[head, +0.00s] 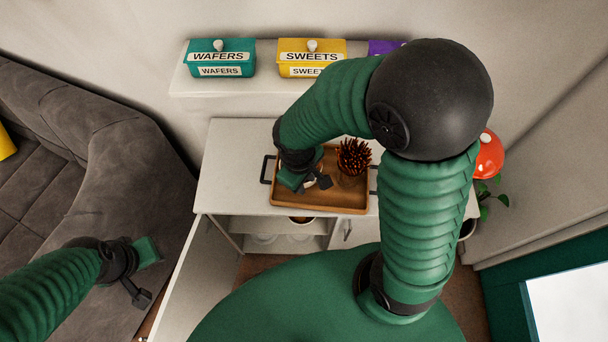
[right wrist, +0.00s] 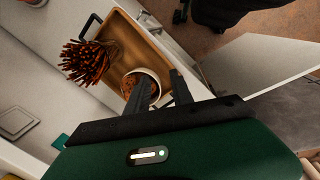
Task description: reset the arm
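My right gripper (head: 318,184) is over the left part of a wooden tray (head: 338,204) on the white cabinet. In the right wrist view its two fingers (right wrist: 158,92) are apart with nothing held between them. A white bowl with brown contents (right wrist: 147,77) sits in the tray beyond the fingers, partly hidden by one; I cannot tell whether they touch. A holder of dark red-brown sticks (head: 353,158) stands in the tray beside it. My left gripper (head: 146,274) is over the grey sofa side, away from the cabinet, and its finger gap is unclear.
A teal WAFERS box (head: 220,72), a yellow SWEETS box (head: 300,72) and a partly hidden purple box (head: 380,47) stand on the shelf behind. A red domed thing (head: 489,158) and a plant are at right. A cabinet door (head: 192,275) stands open. The grey sofa (head: 120,190) is left.

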